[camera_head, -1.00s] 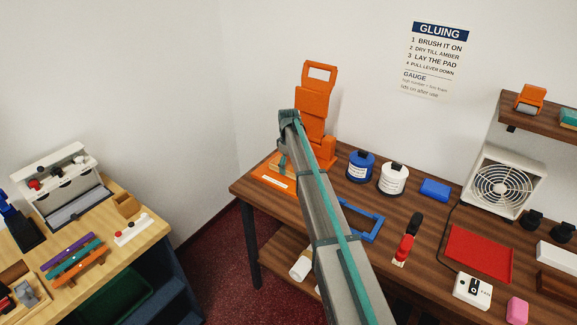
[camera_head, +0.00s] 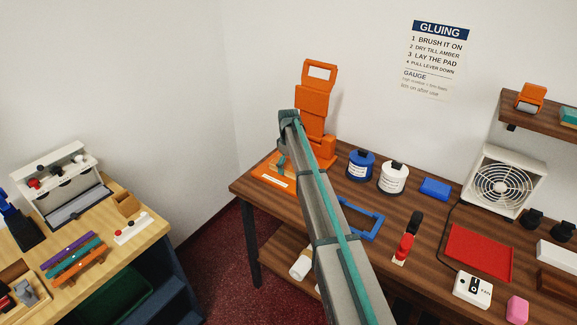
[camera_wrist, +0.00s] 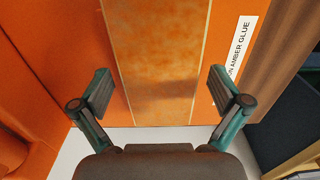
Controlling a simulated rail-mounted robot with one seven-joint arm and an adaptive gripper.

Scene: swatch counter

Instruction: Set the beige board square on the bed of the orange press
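The orange press (camera_head: 316,105) stands at the back left of the dark wooden table, its upper part raised. In the wrist view its orange bed (camera_wrist: 70,45) lies under my gripper. The board (camera_wrist: 160,60) lies over the bed, with thin beige edges and a mottled amber upper face. Its long sides run roughly in line with the bed, and its near end is about at the bed's near edge. My gripper (camera_wrist: 160,95) is open, one finger on each side of the board, with a gap at both sides. In the head view my arm hides most of the board.
A blue glue pot (camera_head: 360,167) and a white pot (camera_head: 393,178) stand right of the press. A blue frame (camera_head: 362,222) lies in front of them, beside my arm. A red-and-black brush (camera_head: 406,240) and a red tray (camera_head: 478,253) are farther right. A white label (camera_wrist: 237,55) is on the bed.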

